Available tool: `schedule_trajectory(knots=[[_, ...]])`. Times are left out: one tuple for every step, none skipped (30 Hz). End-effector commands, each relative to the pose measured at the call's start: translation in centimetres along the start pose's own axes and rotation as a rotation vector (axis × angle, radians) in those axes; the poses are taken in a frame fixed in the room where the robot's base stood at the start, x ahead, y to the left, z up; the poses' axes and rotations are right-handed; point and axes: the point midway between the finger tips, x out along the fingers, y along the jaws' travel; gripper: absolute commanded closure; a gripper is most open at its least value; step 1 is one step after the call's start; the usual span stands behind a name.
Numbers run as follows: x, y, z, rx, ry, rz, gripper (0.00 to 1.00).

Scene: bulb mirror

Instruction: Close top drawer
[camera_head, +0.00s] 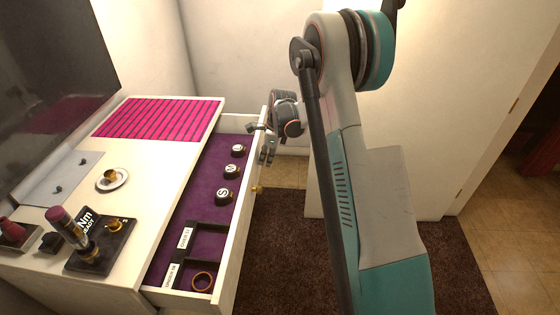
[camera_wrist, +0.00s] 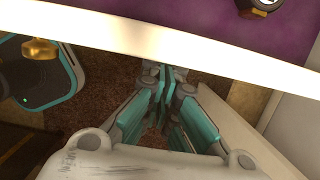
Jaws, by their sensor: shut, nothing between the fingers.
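The top drawer (camera_head: 238,222) of the white dresser stands pulled out, showing its purple lining. Its white front panel also crosses the upper part of the wrist view (camera_wrist: 130,40). A gold knob (camera_head: 257,189) sits on the front, and it shows at the left in the wrist view (camera_wrist: 40,49). My gripper (camera_head: 265,154) is at the far end of the drawer front, on its outer side. In the wrist view my gripper (camera_wrist: 164,82) is shut and empty, its fingertips close to the panel. I cannot tell whether they touch it.
The drawer holds several black lettered pieces (camera_head: 223,195) and a ring (camera_head: 202,281) in a divided tray. The dresser top (camera_head: 150,180) carries a pink striped mat (camera_head: 160,118), a small saucer (camera_head: 112,179) and a black stand (camera_head: 100,248). Dark carpet (camera_head: 280,255) lies in front.

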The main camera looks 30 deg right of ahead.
Motion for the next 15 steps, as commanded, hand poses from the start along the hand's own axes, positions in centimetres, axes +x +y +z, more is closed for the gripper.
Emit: schedule_trajectory(knots=[[0.4,0.1,1.6,-0.006,-0.001,0.001,1.00],[0.6,0.1,2.4,-0.005,0.000,0.002,1.00],[0.9,0.1,3.5,-0.006,0.000,0.002,1.00],[1.1,0.1,4.3,-0.006,0.000,0.002,1.00],[1.3,0.1,5.1,-0.005,0.000,0.001,1.00],[1.6,0.1,6.2,-0.006,0.000,0.001,1.00],[1.8,0.1,7.0,-0.005,0.000,0.001,1.00],[1.9,0.1,7.7,-0.005,0.000,0.001,1.00],[2.2,0.1,8.8,-0.005,0.000,0.001,1.00],[2.4,0.1,9.4,-0.004,0.000,0.000,1.00],[2.6,0.1,10.2,-0.005,0.000,0.001,1.00],[2.8,0.1,11.1,-0.004,0.000,0.001,1.00],[2.9,0.1,11.7,-0.004,0.000,0.001,1.00],[3.1,0.1,12.3,-0.004,0.000,0.001,1.00],[3.3,0.1,13.1,-0.004,0.000,0.001,1.00]])
